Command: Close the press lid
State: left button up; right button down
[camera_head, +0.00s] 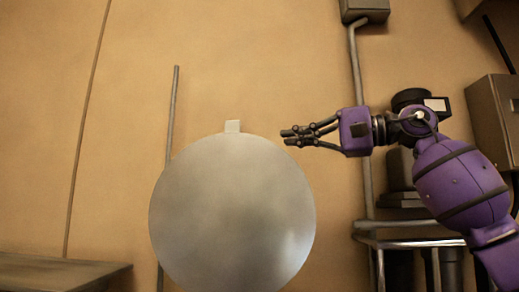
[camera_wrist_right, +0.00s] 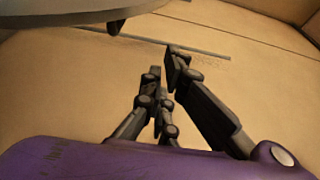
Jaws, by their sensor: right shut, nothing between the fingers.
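The press lid (camera_head: 232,215) is a round grey metal disc in the middle of the head view, raised and facing me, with a small pale tab (camera_head: 232,126) on its top edge. Its rim also shows in the right wrist view (camera_wrist_right: 75,10), at the top left. My right gripper (camera_head: 286,137) is shut and empty, with its fingertips pointing left just beyond the lid's upper right edge. The fingers show in the right wrist view (camera_wrist_right: 166,72). Whether they touch the lid I cannot tell. The press body below the lid is out of view. My left gripper is not in view.
A thin upright rod (camera_head: 172,120) stands behind the lid on the left. A brown table or bench (camera_head: 60,272) is at the lower left. A metal frame with a pipe (camera_head: 358,90) and a box (camera_head: 497,115) stand on the right. The wall above the lid is clear.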

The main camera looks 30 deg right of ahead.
aim_at(255, 137)
jog(key=w+a+p, duration=0.1)
jog(key=a, duration=0.1)
jog(key=w+a+p, duration=0.1)
jog(key=w+a, duration=0.1)
jog(key=a, duration=0.1)
jog(key=w+a, duration=0.1)
jog(key=a, duration=0.1)
jog(key=shift+w+a+p, duration=0.3)
jog(key=shift+w+p, duration=0.1)
jog(key=shift+s+a+r, duration=0.15)
jog(key=shift+s, duration=0.2)
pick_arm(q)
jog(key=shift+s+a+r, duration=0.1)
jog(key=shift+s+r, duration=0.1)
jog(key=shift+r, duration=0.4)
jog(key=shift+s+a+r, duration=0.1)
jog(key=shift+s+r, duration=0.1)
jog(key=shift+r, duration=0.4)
pick_arm(e)
jog(key=shift+w, duration=0.1)
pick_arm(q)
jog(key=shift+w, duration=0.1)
pick_arm(e)
jog(key=shift+a, duration=0.1)
